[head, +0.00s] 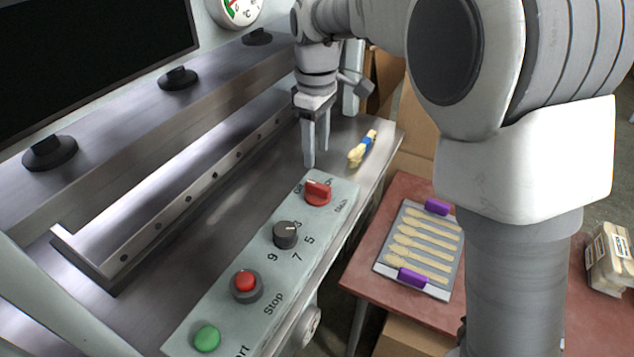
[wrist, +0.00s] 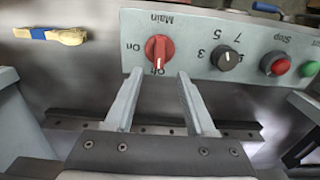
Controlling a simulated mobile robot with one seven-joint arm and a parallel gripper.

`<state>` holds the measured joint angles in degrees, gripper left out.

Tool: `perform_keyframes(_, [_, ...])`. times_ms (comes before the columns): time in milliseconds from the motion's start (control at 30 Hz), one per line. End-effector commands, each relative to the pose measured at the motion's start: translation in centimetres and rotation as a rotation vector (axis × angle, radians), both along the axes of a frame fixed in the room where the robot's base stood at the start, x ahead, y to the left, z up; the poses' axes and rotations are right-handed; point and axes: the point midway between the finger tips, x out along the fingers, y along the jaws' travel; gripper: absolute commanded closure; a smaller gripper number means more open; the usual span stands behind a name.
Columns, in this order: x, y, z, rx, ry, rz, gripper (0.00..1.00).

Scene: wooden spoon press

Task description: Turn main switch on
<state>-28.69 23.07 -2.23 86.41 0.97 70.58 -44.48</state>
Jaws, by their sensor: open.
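The main switch is a red rotary knob (head: 318,192) at the far end of the grey-green control panel (head: 326,222). In the wrist view the red knob (wrist: 159,50) lies ahead of my fingers, with "On" printed to its left and "Off" below it; its white mark points down towards "Off". My gripper (head: 316,160) points down just beyond the panel's far end, close to the knob. In the wrist view my gripper (wrist: 157,80) has its two fingers apart, with nothing between them. They appear apart from the knob.
The panel also has a grey dial (head: 285,234), a red stop button (head: 245,283) and a green button (head: 207,338). A bundle of wooden spoons (head: 361,149) with a blue band lies right of my gripper. A tray of spoons (head: 384,264) rests on the red table (head: 362,262).

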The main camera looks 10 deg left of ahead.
Motion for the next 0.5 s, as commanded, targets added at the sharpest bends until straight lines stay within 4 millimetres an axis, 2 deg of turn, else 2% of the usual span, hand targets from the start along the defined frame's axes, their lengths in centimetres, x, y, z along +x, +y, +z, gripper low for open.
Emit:
perform_keyframes(33, [-0.1,0.0,-1.5,-0.002,0.003,0.0,0.45])
perform_keyframes(200, [-0.1,0.0,-4.9,-0.003,0.002,0.001,0.45])
perform_keyframes(300, [-0.1,0.0,-6.6,-0.002,0.003,0.001,0.45])
perform_keyframes(500, [0.0,0.0,-8.5,0.0,0.0,0.0,0.45])
